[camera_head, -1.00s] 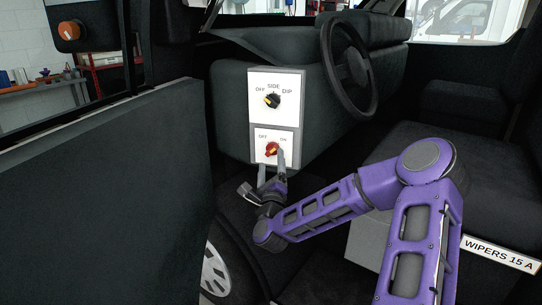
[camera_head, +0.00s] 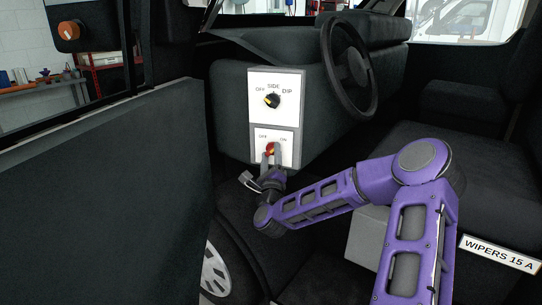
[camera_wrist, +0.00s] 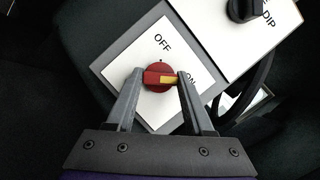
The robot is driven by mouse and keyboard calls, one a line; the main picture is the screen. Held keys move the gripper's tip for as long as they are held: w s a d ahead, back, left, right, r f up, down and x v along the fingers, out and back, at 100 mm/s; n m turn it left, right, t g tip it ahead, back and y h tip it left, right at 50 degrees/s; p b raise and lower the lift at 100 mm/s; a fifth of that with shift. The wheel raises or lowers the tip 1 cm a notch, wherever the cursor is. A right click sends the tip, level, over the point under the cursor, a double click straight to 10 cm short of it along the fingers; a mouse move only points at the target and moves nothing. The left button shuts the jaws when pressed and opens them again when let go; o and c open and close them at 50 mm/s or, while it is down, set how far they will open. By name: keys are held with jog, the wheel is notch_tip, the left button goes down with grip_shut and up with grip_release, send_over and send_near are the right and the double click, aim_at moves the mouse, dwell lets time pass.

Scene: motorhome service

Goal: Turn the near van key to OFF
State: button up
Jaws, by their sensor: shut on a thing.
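The near van key is a red rotary knob (camera_wrist: 158,79) with a yellow pointer, on a small white panel (camera_wrist: 148,107) marked OFF and ON. In the wrist view the yellow pointer is toward the ON mark, away from OFF. My gripper (camera_wrist: 161,76) has one finger on each side of the knob and is shut on it. In the head view the knob (camera_head: 270,149) is partly covered by the fingers of my gripper (camera_head: 271,153), which reaches up from below.
Above is a larger panel with a black light switch (camera_head: 271,101) marked OFF, SIDE and DIP. The steering wheel (camera_head: 349,68) is to the upper right, the seat (camera_head: 440,150) at right. A dark door panel (camera_head: 100,205) fills the left.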

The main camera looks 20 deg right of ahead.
grip_shut()
jog(key=shift+n, duration=0.4)
jog(key=n, duration=0.1)
jog(key=n+y+p, duration=0.1)
jog(key=n, duration=0.1)
jog(key=shift+r+g+y, duration=0.2)
jog(key=shift+g+y, duration=0.1)
jog(key=n+g, duration=0.1)
jog(key=n, duration=0.2)
jog(key=n+y+p, duration=0.1)
jog(key=n, duration=0.1)
jog(key=shift+r+n+g, duration=0.15)
jog(key=shift+n+g, duration=0.25)
jog(key=n+g, duration=0.2)
jog(key=n, duration=0.2)
jog(key=shift+r+n+p, duration=0.1)
jog(key=shift+n+p, duration=0.2)
jog(key=shift+n+g+h, duration=0.3)
jog(key=shift+n+g, duration=0.5)
jog(key=shift+n, duration=0.6)
